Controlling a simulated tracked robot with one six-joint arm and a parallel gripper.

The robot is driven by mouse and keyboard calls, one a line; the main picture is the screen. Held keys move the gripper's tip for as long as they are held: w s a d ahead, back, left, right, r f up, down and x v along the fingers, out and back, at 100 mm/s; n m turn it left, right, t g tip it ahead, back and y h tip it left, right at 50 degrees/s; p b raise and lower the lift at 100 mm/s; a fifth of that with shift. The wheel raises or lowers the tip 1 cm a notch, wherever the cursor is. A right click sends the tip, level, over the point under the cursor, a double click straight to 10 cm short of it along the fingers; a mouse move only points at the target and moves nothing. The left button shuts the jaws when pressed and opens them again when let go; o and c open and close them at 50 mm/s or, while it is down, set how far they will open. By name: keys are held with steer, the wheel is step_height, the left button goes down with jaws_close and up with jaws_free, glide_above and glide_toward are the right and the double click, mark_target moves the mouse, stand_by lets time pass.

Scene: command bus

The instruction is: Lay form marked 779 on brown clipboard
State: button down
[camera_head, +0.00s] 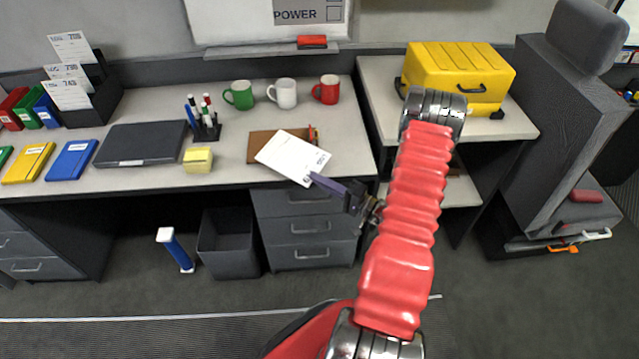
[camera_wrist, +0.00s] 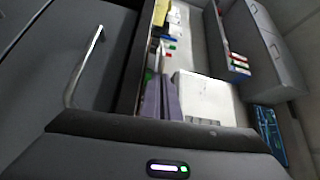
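A white form (camera_head: 291,152) is over the brown clipboard (camera_head: 259,143) on the desk, turned at an angle to it. It covers much of the clipboard, leaving the left part and a strip at the top bare. The number on the form is too small to read. My gripper (camera_head: 316,179) comes from the lower right with its purple fingers at the form's near right edge, close together and apparently shut on it. In the wrist view the purple fingers (camera_wrist: 161,98) are beside the white form (camera_wrist: 203,96). I cannot tell whether the form touches the clipboard.
A rack (camera_head: 95,92) with several numbered forms stands at the back left. Green (camera_head: 239,95), white (camera_head: 284,93) and red (camera_head: 327,90) mugs stand behind the clipboard. Yellow sticky notes (camera_head: 198,160), a pen holder (camera_head: 205,129) and a closed laptop (camera_head: 142,143) lie left.

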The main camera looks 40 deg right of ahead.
step_height(320, 180, up, 8)
stand_by(1.6)
steer(key=shift+f, duration=0.1)
steer(key=shift+w+d+f, duration=0.15)
steer(key=shift+w+f, duration=0.05)
steer(key=shift+f, duration=1.45)
steer(key=shift+w+d+f, duration=0.15)
steer(key=shift+w+f, duration=0.1)
steer(key=shift+f, duration=1.4)
steer(key=shift+w+d+f, duration=0.15)
steer(key=shift+w+f, duration=0.05)
steer(key=shift+f, duration=1.45)
